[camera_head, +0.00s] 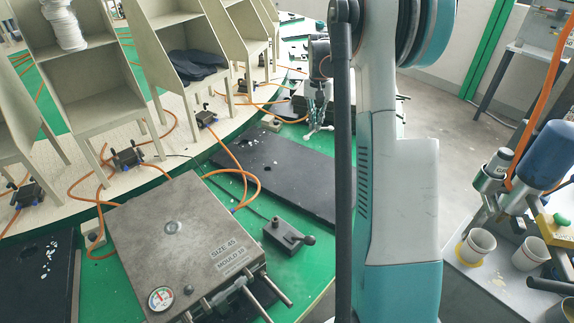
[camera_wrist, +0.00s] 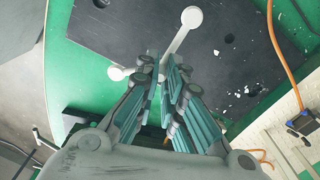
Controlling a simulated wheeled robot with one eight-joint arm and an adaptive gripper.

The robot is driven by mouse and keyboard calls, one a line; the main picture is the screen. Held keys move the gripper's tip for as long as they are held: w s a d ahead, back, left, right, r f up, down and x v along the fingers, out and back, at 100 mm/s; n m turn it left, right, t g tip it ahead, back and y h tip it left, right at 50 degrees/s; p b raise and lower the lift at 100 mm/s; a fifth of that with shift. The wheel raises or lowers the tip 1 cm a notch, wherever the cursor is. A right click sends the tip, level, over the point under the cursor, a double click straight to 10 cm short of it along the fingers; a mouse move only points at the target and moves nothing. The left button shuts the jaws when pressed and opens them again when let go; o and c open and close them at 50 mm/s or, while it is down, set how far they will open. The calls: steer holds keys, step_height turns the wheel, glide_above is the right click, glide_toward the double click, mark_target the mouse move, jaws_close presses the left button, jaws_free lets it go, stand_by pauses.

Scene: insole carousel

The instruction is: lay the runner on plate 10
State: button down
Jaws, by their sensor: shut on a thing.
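The runner (camera_wrist: 181,36) is a pale, thin branching piece with round ends. My gripper (camera_wrist: 161,62) is shut on it, and the fingers hide its middle. In the head view my gripper (camera_head: 318,100) points down with the runner (camera_head: 319,130) at its tips, over the far end of a dark plate (camera_head: 285,172). The same dark plate lies under the runner in the wrist view (camera_wrist: 130,32). I cannot tell whether the runner touches it. No plate number is readable.
A closed grey mould (camera_head: 170,228) marked size 45, mould 15 stands in front, with a small dark clamp block (camera_head: 285,236) beside it. White scraps lie on the plate. Orange hoses (camera_head: 245,172) cross the green table. Wooden racks (camera_head: 110,85) stand behind at left.

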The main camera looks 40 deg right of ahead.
mark_target(315, 132)
step_height(315, 132, down, 20)
steer(key=b, duration=0.6)
steer(key=shift+r, duration=0.15)
steer(key=shift+f+b, duration=0.2)
steer(key=shift+b, duration=0.1)
steer(key=c, duration=1.7)
jaws_free()
steer(key=shift+r, duration=0.1)
step_height(315, 132, up, 12)
steer(key=p, duration=0.4)
steer(key=shift+r, duration=0.1)
